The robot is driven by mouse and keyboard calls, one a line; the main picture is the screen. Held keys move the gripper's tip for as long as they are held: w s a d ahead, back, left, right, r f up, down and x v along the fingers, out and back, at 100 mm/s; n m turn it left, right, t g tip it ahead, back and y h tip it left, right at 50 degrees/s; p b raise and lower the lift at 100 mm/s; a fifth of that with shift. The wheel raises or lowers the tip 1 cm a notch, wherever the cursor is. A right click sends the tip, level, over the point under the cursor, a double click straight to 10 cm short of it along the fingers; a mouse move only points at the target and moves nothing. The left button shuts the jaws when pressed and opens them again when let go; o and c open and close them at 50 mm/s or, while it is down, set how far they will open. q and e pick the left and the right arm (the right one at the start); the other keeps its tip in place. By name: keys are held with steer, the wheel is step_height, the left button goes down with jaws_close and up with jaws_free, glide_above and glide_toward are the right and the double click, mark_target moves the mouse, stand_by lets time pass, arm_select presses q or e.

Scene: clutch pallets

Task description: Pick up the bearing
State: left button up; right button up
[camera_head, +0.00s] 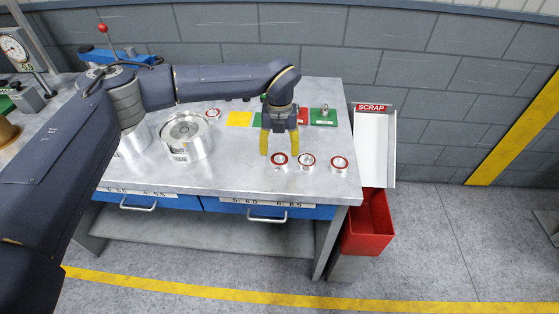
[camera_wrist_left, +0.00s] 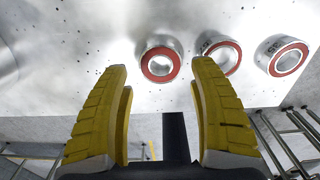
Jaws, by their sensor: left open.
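Three bearings with red-ringed faces stand in a row near the bench's front right: a left one (camera_head: 279,159), a middle one (camera_head: 307,160) and a right one (camera_head: 340,163). In the left wrist view the left bearing (camera_wrist_left: 148,67) shows between my fingertips' directions, with the middle one (camera_wrist_left: 234,50) and right one (camera_wrist_left: 301,53) to its right. My left gripper (camera_head: 279,146) has yellow fingers, points down and is open and empty, close behind the left bearing. Contact cannot be told. My right gripper is not in view.
Yellow (camera_head: 239,119), green (camera_head: 323,117) and red pads lie behind the gripper. Another red-ringed part (camera_head: 212,113) and a large metal cylinder (camera_head: 185,140) stand to the left. A white scrap chute (camera_head: 375,150) and red bin (camera_head: 368,225) adjoin the bench's right edge.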

mark_target(280, 158)
arm_select(q)
steer(key=shift+s+f, duration=0.1)
steer(key=shift+f, duration=2.1)
steer(key=shift+c, duration=0.3)
steer(key=c, duration=1.1)
